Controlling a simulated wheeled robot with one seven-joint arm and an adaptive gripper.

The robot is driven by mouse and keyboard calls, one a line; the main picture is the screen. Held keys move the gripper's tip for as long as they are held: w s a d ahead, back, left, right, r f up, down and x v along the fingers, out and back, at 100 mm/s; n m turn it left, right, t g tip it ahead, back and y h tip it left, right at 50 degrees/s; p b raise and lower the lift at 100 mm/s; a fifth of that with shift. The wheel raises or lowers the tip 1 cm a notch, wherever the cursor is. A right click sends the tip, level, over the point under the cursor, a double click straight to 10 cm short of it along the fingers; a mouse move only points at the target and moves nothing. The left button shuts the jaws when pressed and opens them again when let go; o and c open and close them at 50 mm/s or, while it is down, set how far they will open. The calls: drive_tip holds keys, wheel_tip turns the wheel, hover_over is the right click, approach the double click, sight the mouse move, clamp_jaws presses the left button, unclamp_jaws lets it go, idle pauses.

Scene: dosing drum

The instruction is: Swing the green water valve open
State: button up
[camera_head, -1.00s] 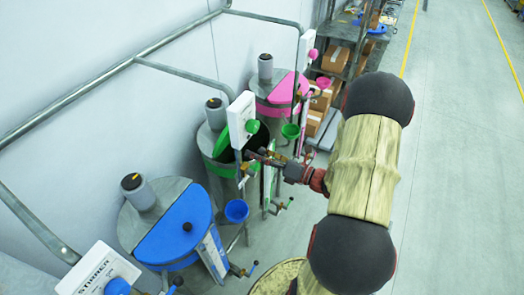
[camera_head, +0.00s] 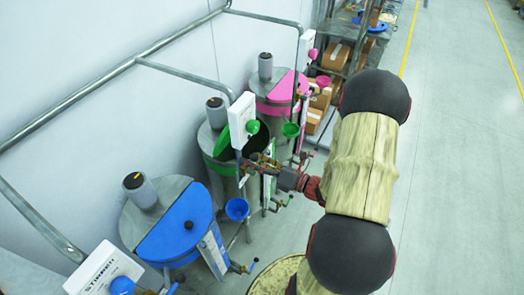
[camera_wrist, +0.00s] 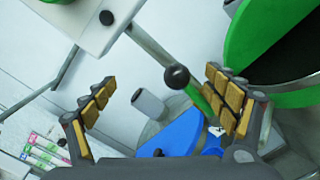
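The green-lidded drum (camera_head: 222,147) stands mid-row in the head view, with a white box bearing a green knob (camera_head: 253,126) above it. My gripper (camera_head: 254,167) is in front of this drum, around the small pipe fittings; it hides most of the green water valve there. In the wrist view my gripper (camera_wrist: 160,110) is open, its padded fingers wide apart. A black ball (camera_wrist: 177,76) and a short green bar (camera_wrist: 196,96), perhaps the valve's lever, show between the fingers, close to the right one. I cannot tell whether they touch it.
The blue-lidded drum (camera_head: 178,228) with a blue funnel (camera_head: 237,209) stands nearer, the pink-lidded drum (camera_head: 274,95) farther. Pipes run along the wall. The floor (camera_head: 450,190) at right is clear.

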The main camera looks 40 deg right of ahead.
drive_tip(key=shift+a, duration=0.15)
drive_tip(key=shift+s+a+p, duration=0.15)
drive_tip(key=shift+a+p, duration=0.2)
drive_tip(key=shift+p, duration=0.05)
idle(0.4)
drive_tip(key=shift+f, duration=0.1)
drive_tip(key=shift+d+f+b, duration=0.3)
drive_tip(key=shift+f, duration=0.1)
